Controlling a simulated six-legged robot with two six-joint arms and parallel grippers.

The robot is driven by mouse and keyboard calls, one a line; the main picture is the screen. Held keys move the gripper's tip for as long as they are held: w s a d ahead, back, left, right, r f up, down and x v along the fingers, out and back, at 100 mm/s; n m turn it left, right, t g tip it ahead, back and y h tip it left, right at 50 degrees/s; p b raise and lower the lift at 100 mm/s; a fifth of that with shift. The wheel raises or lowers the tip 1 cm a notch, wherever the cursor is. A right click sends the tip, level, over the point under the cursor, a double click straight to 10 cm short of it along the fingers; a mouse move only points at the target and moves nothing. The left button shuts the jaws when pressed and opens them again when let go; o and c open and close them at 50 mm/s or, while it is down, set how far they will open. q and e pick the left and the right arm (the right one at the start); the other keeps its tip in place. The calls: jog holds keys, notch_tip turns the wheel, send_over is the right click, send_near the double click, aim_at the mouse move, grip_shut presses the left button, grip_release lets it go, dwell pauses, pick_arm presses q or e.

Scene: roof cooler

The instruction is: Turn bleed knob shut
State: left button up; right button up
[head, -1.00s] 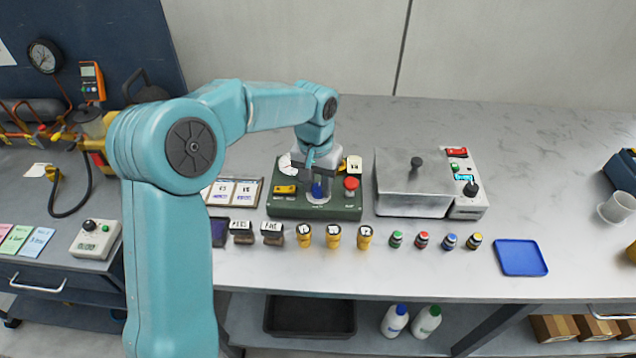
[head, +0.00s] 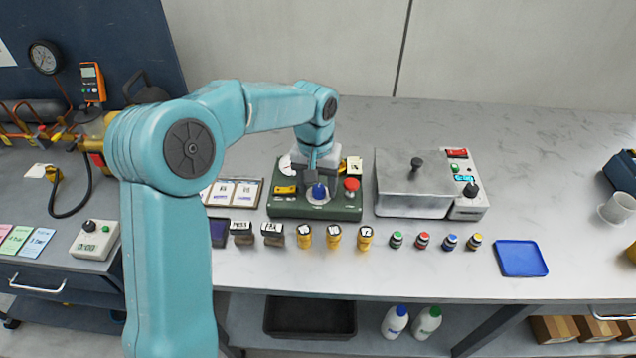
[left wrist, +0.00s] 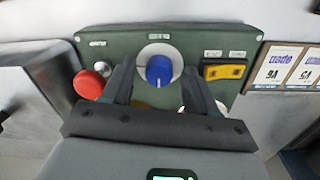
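The bleed knob is a blue knob (head: 318,190) on a pale round dial, at the front middle of a green control box (head: 285,209). In the left wrist view the blue knob (left wrist: 159,71) shows upright in its white dial. My left gripper (head: 320,184) is directly over the knob, pointing down. Its two dark fingers (left wrist: 158,88) are spread, one on each side of the knob, with visible gaps, and hold nothing. The small lettering by the knob is not readable. My right gripper is not in view.
The box also carries a red mushroom button (head: 351,184), a yellow switch (head: 285,189) and a gauge, close to my fingers. A lidded metal bath (head: 410,185) stands right. A blue tray (head: 521,258) lies front right.

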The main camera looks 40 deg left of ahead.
aim_at(315, 188)
pick_arm(q)
jog(key=shift+w+r, duration=0.1)
jog(key=shift+r, duration=0.1)
notch_tip(315, 188, up, 16)
jog(key=p, duration=0.2)
jog(key=shift+s+a, duration=0.2)
jog(key=shift+a, duration=0.1)
dwell(0.4)
